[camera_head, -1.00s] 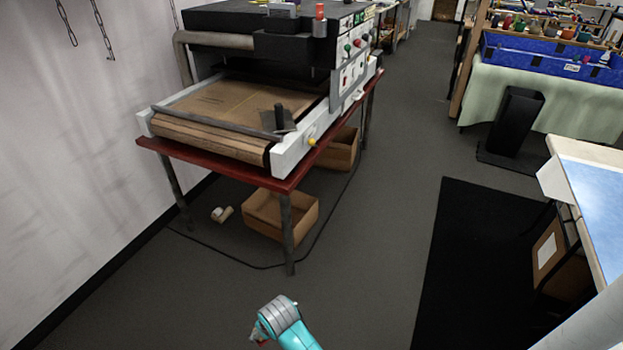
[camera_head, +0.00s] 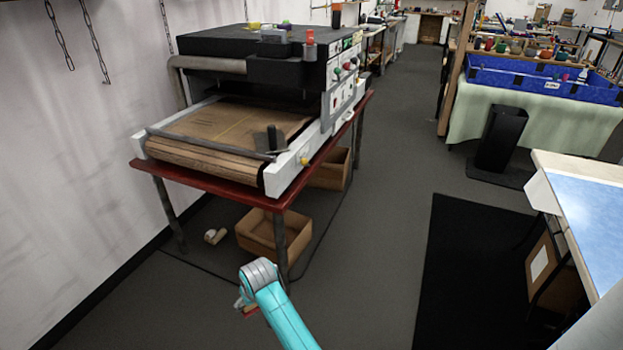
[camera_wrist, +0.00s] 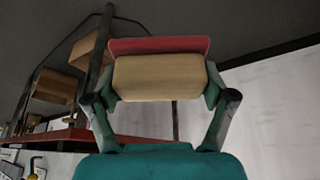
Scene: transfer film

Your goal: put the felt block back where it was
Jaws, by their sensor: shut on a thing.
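The felt block (camera_wrist: 160,78) is in the wrist view, a cream block with a red strip along one long side. My gripper (camera_wrist: 158,100) is shut on it, one finger at each end. In the head view my gripper (camera_head: 246,308) shows at the lower middle, mostly hidden behind my wrist, with a bit of red beside it. It is in front of the dryer table, over open floor.
A conveyor dryer (camera_head: 230,125) stands on a red-topped table (camera_head: 205,178) ahead left, with cardboard boxes (camera_head: 262,238) beneath. A black mat (camera_head: 465,270) and a blue-topped bench (camera_head: 595,215) are at right. The grey floor between is clear.

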